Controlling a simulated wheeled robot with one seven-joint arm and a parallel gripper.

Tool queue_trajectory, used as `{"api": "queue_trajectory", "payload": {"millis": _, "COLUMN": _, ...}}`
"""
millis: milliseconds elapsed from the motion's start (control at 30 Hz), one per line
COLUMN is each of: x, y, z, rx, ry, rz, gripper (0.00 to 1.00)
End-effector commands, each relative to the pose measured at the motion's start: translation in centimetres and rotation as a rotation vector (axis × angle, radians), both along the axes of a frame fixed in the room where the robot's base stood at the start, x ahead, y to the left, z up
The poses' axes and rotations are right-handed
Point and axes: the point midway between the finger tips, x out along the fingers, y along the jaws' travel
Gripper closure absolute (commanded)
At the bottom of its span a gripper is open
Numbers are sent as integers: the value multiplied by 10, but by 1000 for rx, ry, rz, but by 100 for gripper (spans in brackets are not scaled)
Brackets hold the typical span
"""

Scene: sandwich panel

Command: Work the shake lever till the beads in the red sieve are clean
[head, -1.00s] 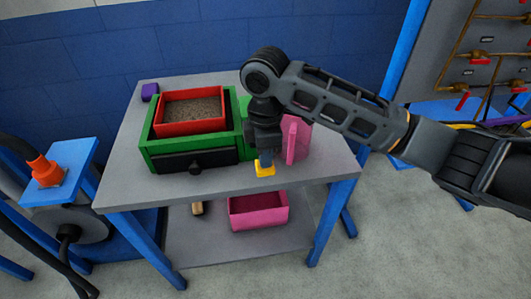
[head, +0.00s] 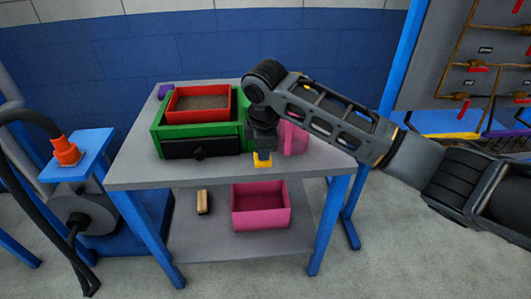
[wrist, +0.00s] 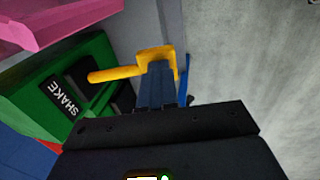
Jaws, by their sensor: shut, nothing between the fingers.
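The red sieve (head: 199,117) sits in the green box (head: 160,137) on the table, filled with brown grainy matter; single beads cannot be made out. The yellow shake lever (head: 263,160) is at the box's right front. In the wrist view the lever (wrist: 112,73) comes out of a dark slot beside the "SHAKE" label (wrist: 64,101), and its bent end lies at my fingertips. My gripper (head: 262,150) is shut, pointing down at the lever's end, with nothing between its fingers.
A pink part (head: 294,138) stands behind my gripper, right of the box. A dark drawer front with a knob (head: 198,152) faces forward. The lower shelf holds a pink bin (head: 261,222) and a wooden-backed item (head: 203,202). A purple block (head: 165,91) is at the back left.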

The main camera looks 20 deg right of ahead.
Motion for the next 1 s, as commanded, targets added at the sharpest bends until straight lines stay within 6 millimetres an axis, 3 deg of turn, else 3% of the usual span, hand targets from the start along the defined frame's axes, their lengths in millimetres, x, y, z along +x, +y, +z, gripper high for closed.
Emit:
{"api": "queue_trajectory", "payload": {"millis": 400, "x": 0, "y": 0, "z": 16, "rx": 0, "ry": 0, "rz": 0, "gripper": 100}}
{"api": "queue_trajectory", "payload": {"millis": 833, "x": 0, "y": 0, "z": 17, "rx": 0, "ry": 0, "rz": 0, "gripper": 100}}
{"api": "queue_trajectory", "payload": {"millis": 1000, "x": 2, "y": 5, "z": 31, "rx": 0, "ry": 1, "rz": 2, "gripper": 100}}
